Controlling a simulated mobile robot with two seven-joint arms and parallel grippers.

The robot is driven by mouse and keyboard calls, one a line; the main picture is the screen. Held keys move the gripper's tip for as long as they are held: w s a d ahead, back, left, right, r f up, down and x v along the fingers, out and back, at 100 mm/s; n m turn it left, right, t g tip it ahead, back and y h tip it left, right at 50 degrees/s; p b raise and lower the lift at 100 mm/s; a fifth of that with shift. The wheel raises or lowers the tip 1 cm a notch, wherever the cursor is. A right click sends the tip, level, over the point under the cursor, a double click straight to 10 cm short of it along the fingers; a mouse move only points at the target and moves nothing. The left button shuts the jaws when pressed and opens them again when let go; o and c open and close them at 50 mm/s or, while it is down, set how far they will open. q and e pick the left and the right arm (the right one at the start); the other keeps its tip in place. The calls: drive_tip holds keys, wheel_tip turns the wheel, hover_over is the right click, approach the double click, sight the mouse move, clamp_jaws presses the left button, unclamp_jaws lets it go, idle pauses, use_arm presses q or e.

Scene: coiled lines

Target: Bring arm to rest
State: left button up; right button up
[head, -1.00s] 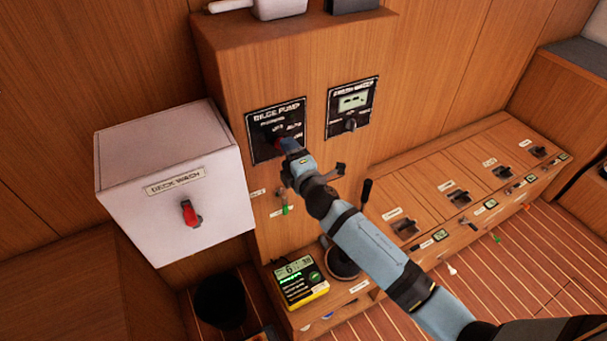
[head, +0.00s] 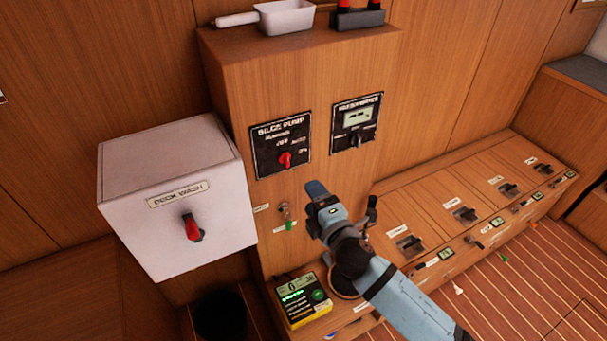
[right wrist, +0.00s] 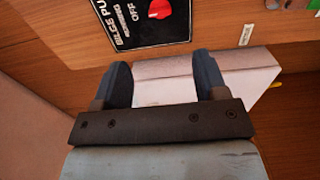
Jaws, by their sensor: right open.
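My right gripper (head: 317,192) is open and empty in front of the wooden cabinet, below and to the right of the bilge pump panel (head: 266,137). It stands apart from the panel's red knob (head: 285,160). In the right wrist view the two dark fingers of the right gripper (right wrist: 165,80) are spread wide with nothing between them. The red knob (right wrist: 160,9) shows beyond them at the top edge. My left gripper is not in view.
A white deck wash box (head: 170,235) with a red handle (head: 192,228) juts out at the left. A yellow-edged meter (head: 302,300) lies low beside my arm. A bench (head: 480,190) with several latches runs right. A white scoop (head: 285,17) sits on top.

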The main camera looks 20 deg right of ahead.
drive_tip(key=shift+s+f, duration=0.1)
drive_tip(key=s+d+f+m+g+p, duration=0.1)
drive_tip(key=s+f+m+g+p, duration=0.1)
drive_tip(key=s+f+m, duration=0.5)
drive_tip(key=s+d+f+m+g+p, duration=0.2)
drive_tip(key=s+f+m+g, duration=0.2)
drive_tip(key=s, duration=1.1)
wheel_tip(320, 180, down, 4)
drive_tip(key=m, duration=0.6)
drive_tip(key=shift+s+r+g+p, duration=0.25)
drive_tip(key=shift+s+g+p, duration=0.05)
drive_tip(key=shift+s+p, duration=0.05)
